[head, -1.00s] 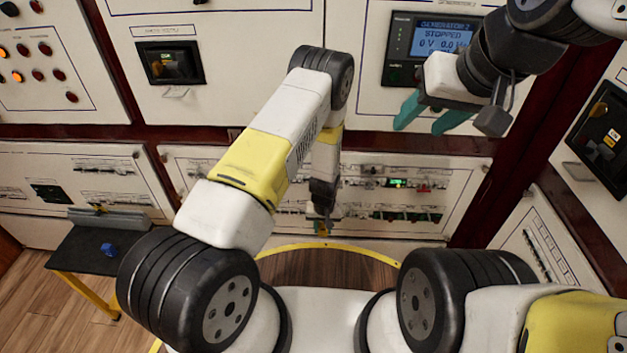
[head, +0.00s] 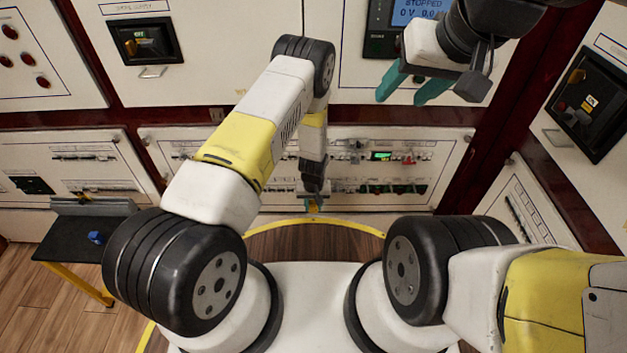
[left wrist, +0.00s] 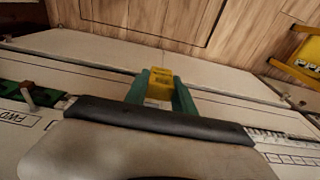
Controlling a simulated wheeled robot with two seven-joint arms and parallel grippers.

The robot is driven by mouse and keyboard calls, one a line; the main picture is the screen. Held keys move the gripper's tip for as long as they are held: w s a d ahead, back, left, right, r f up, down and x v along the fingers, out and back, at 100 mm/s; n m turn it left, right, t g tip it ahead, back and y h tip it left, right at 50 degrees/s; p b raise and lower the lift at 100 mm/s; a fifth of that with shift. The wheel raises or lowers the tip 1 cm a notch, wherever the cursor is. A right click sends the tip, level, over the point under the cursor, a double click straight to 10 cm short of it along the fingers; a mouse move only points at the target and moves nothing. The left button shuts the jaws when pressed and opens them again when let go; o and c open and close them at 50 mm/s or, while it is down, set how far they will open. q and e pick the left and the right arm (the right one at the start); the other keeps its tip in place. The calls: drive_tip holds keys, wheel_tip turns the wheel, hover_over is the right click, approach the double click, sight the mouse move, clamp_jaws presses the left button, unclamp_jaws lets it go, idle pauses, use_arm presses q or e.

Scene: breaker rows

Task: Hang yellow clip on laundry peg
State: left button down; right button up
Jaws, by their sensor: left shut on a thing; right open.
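The yellow clip (left wrist: 160,84) is between the green fingers of my left gripper (left wrist: 162,90) in the left wrist view. That gripper is shut on it. In the head view my left gripper (head: 312,203) is low at the centre, in front of the lower breaker panel, and the clip there is only a tiny yellow-orange spot (head: 313,208). My right gripper (head: 412,88) is raised at the upper right with its green fingers apart and empty. I cannot make out a laundry peg for certain in either view.
A lower panel (head: 437,170) with breaker rows and a green display stands behind my left gripper. A dark side table (head: 62,250) with a blue item (head: 96,237) is at the left. A generator screen (head: 415,12) is behind my right gripper. Wooden floor is open at lower left.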

use_arm(q)
drive_tip(key=shift+w, duration=1.4)
drive_tip(key=shift+w, duration=0.6)
idle(0.4)
drive_tip(key=shift+w, duration=0.3)
drive_tip(key=shift+w, duration=1.1)
drive_tip(key=c, duration=1)
unclamp_jaws()
drive_tip(key=shift+o, duration=0.2)
drive_tip(key=shift+d, duration=0.1)
